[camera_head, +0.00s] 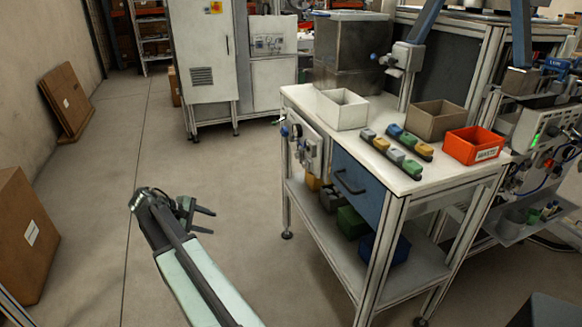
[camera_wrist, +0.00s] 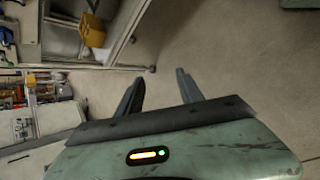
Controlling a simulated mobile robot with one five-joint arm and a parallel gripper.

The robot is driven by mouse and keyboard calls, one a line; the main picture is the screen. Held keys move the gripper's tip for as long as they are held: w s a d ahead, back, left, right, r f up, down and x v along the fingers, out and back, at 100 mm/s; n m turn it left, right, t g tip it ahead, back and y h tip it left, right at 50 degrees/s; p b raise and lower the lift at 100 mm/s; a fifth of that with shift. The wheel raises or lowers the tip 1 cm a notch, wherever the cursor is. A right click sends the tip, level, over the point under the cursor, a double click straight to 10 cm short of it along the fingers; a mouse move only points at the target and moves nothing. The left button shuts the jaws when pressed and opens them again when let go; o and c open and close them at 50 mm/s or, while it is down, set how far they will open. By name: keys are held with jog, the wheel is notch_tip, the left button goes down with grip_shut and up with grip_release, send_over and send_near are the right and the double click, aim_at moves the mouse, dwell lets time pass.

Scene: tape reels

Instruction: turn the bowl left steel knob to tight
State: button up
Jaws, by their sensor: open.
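My gripper (camera_head: 211,222) is out over open floor at the lower left of the head view, left of the workbench and apart from everything. In the wrist view, my gripper (camera_wrist: 160,78) shows two dark fingers spread apart with only floor between them. I cannot make out the bowl's left steel knob for certain in either view. A control panel (camera_head: 304,146) with small dials and a blue knob is on the workbench's left end. A controller box (camera_head: 540,128) with a green display and small fittings stands at the right; its details are too small to tell.
The workbench (camera_head: 450,183) carries a white bin (camera_head: 342,109), a brown bin (camera_head: 436,119), an orange bin (camera_head: 474,145) and several coloured blocks. A grey cabinet (camera_head: 205,55) stands behind. Cardboard boxes (camera_head: 25,235) stand at the left. The floor around my gripper is clear.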

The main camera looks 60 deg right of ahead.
jog(key=s+d+r+n+g+h+b, duration=0.1)
jog(key=d+r+g+h, duration=0.15)
jog(key=d, duration=0.75)
jog(key=s+d+r+n+g+h+b, duration=0.1)
jog(key=s+d+r+g+h+b, duration=0.15)
jog(key=d, duration=0.75)
jog(key=n+g+h, duration=0.1)
jog(key=n+g, duration=0.1)
jog(key=g, duration=0.1)
send_near(297, 156)
jog(key=d, duration=0.1)
jog(key=x, duration=0.7)
jog(key=shift+w+d+f, duration=0.15)
jog(key=shift+d+f, duration=0.05)
jog(key=shift+d, duration=0.05)
jog(key=shift+c, duration=0.3)
